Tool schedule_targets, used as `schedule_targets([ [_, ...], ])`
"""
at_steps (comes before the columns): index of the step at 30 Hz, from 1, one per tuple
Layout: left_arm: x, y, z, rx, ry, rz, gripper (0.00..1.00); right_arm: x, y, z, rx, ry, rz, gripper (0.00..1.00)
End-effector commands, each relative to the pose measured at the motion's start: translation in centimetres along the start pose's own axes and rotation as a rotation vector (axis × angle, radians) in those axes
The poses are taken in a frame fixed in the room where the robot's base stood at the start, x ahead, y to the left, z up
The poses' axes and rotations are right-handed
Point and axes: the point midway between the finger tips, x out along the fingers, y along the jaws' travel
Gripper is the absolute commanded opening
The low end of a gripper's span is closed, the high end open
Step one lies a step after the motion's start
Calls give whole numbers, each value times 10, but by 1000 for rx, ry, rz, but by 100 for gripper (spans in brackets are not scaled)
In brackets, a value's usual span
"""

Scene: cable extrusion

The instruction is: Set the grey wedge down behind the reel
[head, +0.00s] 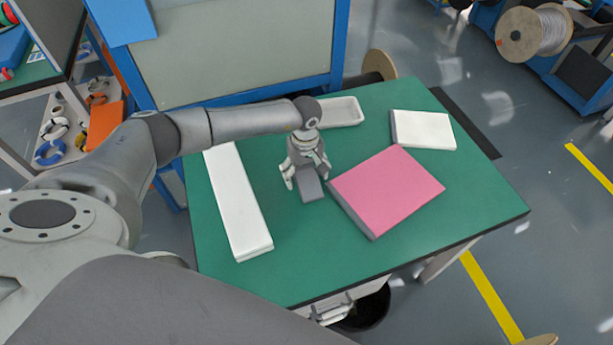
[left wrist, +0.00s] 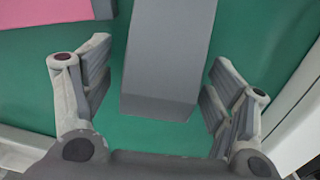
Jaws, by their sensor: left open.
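The grey wedge (head: 311,188) lies on the green table, left of the pink block. My left gripper (head: 306,174) points down over it from behind, open. In the left wrist view, the wedge (left wrist: 168,60) runs between the two spread fingers of the left gripper (left wrist: 162,68); green table shows on both sides, so the fingers look clear of it. A reel with a wooden disc (head: 381,64) stands behind the table, its lower part hidden. A pale part at the bottom edge of the table may be my right gripper (head: 332,312); its jaws cannot be made out.
The pink block (head: 388,188) lies to the right of the wedge, a long white block (head: 236,203) to the left. A white box (head: 423,130) and a pale tray (head: 341,112) are at the back. The table's front (head: 330,268) is clear.

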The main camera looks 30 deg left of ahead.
Motion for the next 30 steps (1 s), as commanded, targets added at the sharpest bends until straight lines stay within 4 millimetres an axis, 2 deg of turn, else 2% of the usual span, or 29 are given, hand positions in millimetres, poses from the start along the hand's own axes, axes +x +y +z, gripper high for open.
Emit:
schedule_targets([
  [7,3,0,0,0,1,0,79,0,-2,0,1,0,-2,75],
  [8,2,0,0,0,1,0,76,0,-2,0,1,0,-2,75],
  [21,2,0,-1,0,1,1,19,0,-2,0,1,0,-2,75],
  [30,-1,1,-1,0,2,2,19,0,-2,0,1,1,-2,75],
])
